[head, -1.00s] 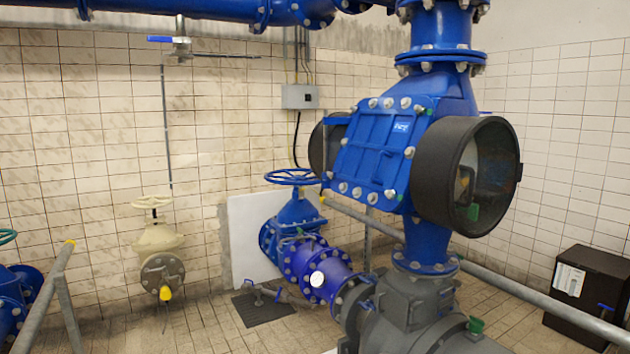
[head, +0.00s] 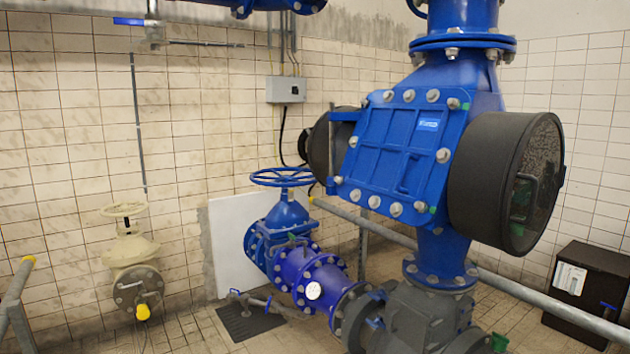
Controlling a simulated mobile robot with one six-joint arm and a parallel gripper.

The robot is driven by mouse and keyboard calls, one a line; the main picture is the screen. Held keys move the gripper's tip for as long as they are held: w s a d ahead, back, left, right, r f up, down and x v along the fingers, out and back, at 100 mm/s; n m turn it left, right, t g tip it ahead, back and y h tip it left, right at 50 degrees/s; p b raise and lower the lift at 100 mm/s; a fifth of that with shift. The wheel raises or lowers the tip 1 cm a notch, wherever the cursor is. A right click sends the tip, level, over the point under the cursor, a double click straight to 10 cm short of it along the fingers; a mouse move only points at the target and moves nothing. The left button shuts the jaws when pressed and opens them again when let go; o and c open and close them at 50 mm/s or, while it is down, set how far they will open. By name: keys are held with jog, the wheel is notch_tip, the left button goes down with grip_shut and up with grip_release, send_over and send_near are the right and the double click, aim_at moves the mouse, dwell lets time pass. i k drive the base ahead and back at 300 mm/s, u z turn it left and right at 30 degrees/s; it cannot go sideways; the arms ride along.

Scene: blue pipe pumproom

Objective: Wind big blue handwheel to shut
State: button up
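The big blue handwheel (head: 283,177) sits level on top of a blue gate valve (head: 287,215) in the middle of the head view. The wheel is a spoked ring, seen nearly edge-on from a little above. The valve's flanged body joins a blue-violet pipe (head: 307,278) that runs down to the right. My gripper is not in view, and nothing is seen touching the wheel.
A large blue check valve (head: 388,150) with a black round housing (head: 495,182) stands right of the wheel. A grey rail (head: 505,278) crosses behind it. A cream valve (head: 130,250) is at left, near a yellow-capped rail (head: 18,295). Tiled floor shows at lower left.

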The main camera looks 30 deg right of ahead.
aim_at(285, 180)
jog(key=z, duration=0.2)
jog(key=i, duration=3.05)
jog(key=u, duration=0.35)
